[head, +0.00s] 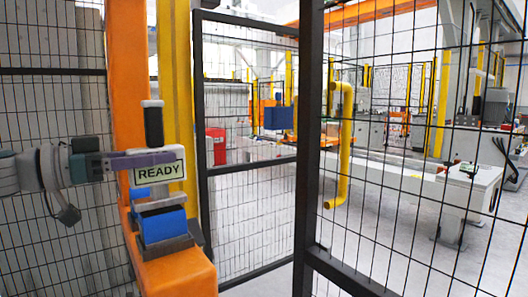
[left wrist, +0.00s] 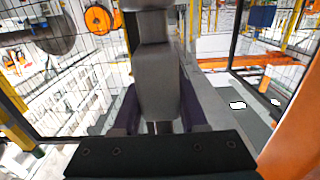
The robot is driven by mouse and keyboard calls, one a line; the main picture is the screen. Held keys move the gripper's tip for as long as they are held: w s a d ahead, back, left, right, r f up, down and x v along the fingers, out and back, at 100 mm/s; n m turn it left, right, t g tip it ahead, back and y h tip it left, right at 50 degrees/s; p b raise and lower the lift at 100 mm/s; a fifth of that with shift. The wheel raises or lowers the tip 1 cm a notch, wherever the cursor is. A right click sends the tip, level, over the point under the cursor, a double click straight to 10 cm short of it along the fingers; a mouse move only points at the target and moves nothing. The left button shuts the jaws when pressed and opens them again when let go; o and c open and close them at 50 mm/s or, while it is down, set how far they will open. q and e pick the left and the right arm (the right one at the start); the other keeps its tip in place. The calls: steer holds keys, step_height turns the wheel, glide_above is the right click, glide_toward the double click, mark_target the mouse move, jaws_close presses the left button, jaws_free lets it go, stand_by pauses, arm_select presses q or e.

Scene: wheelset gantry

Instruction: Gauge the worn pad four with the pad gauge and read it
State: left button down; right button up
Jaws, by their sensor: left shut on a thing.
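The pad gauge (head: 153,127) stands upright in the head view, with a dark and white handle and a sign reading "READY" (head: 160,173). My left gripper (head: 146,160), with purple fingers, comes in from the left and is shut on it. In the left wrist view the gauge's grey body (left wrist: 156,80) sits between the two fingers of the left gripper (left wrist: 156,105). Just below the sign, a blue block (head: 163,223), perhaps the worn pad, sits in a grey holder (head: 166,247). I cannot tell whether the gauge touches it. My right gripper is not in view.
The holder rests on an orange frame (head: 178,275) with an upright orange post (head: 129,75). Dark-framed mesh fencing (head: 309,150) stands to the right, with a yellow pipe (head: 343,145) beside it. A red container (head: 216,146) and white machinery (head: 445,185) stand beyond.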

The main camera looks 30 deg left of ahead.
mark_target(144, 107)
arm_select(q)
steer(key=shift+f+b, duration=0.35)
steer(key=shift+f, duration=0.15)
stand_by(0.8)
step_height(144, 107, up, 9)
steer(key=p, duration=1)
steer(key=shift+r, duration=0.1)
stand_by(0.7)
